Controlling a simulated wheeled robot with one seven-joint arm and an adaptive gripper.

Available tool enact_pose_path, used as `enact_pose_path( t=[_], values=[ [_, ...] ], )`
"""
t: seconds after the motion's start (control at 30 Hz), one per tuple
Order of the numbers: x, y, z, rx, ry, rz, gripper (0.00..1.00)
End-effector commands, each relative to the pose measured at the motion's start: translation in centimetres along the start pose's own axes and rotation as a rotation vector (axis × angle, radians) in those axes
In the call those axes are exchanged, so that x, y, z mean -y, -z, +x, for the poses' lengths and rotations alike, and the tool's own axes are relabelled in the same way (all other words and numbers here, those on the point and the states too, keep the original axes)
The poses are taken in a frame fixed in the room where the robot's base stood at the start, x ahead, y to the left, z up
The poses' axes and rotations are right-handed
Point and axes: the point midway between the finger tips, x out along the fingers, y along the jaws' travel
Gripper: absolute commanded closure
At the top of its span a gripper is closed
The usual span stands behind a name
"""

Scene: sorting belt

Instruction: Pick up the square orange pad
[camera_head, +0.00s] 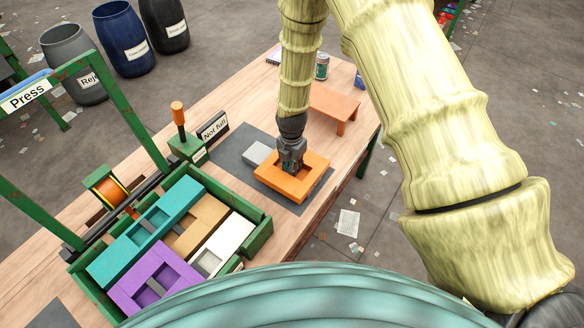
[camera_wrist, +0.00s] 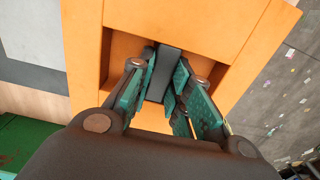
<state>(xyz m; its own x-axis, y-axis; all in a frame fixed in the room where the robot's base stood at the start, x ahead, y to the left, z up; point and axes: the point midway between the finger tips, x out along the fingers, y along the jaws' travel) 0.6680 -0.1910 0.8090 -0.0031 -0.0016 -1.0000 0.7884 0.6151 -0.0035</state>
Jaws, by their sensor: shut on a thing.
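The square orange pad (camera_head: 290,187) has a raised rim around a recessed middle. It is at the dark grey mat (camera_head: 232,143) on the wooden bench; I cannot tell whether it touches the mat or is slightly above it. My gripper (camera_head: 290,167) points down into the recess and is shut on the pad. In the wrist view the orange pad (camera_wrist: 84,50) fills much of the picture, and my gripper (camera_wrist: 163,85) has its fingers inside the recess beside a dark grey piece. The fingers hide part of the recess and their exact contact.
A light grey block (camera_head: 257,152) lies close to the pad's left. A green crate (camera_head: 258,238) with teal, tan, white and purple pads stands at the front left. An orange stand (camera_head: 335,103) is behind. A lever box (camera_head: 187,147) and "Not full" sign (camera_head: 213,127) stand left.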

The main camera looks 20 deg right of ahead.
Motion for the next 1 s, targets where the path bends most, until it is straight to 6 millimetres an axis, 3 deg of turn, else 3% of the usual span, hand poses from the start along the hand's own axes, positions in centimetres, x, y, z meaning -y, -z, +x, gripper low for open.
enact_pose_path(
  t=[0.23,0.73,1.0],
  values=[
    [-0.1,-0.1,-1.6,0.001,-0.003,0.001,1.0],
    [0.0,-0.1,-8.1,0.001,-0.003,0.0,1.0],
    [0.0,0.0,-9.8,0.001,-0.001,0.001,1.0]
  ],
)
